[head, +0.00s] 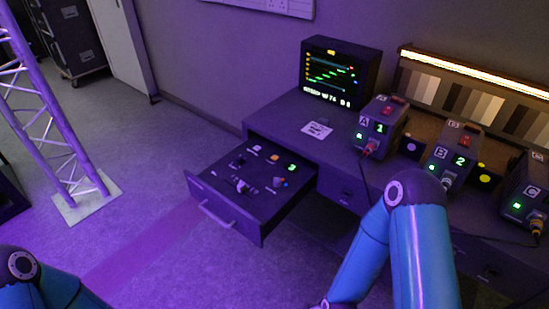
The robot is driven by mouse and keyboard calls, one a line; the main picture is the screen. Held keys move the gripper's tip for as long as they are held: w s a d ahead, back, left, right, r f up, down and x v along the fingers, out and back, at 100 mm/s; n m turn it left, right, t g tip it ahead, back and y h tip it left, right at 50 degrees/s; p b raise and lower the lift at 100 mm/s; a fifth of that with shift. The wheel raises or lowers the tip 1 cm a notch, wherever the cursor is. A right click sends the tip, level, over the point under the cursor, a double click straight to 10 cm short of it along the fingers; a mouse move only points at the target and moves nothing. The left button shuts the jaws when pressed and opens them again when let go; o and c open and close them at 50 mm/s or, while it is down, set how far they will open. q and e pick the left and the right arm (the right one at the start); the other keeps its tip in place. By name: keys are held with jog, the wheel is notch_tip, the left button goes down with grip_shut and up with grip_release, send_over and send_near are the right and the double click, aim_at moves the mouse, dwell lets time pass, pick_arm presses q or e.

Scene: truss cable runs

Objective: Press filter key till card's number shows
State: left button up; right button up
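An open drawer (222,213) with a control panel on top juts out from the desk. Its panel carries a pale key (257,148), an orange key (273,158), a green lit digit (291,168) that looks like 3, and several knobs and switches. Which key is the filter key I cannot tell. A white card (317,130) lies on the desk behind the drawer; its marks are too small to read. Only links of my two arms show, at the lower left and lower right. Both grippers are out of view.
A monitor (341,73) stands at the back of the desk (285,118). Camera boxes A (379,127), B (449,155) and a third (525,190) stand to the right, with cables. A lattice truss (50,110) stands on the left. The floor before the drawer is clear.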

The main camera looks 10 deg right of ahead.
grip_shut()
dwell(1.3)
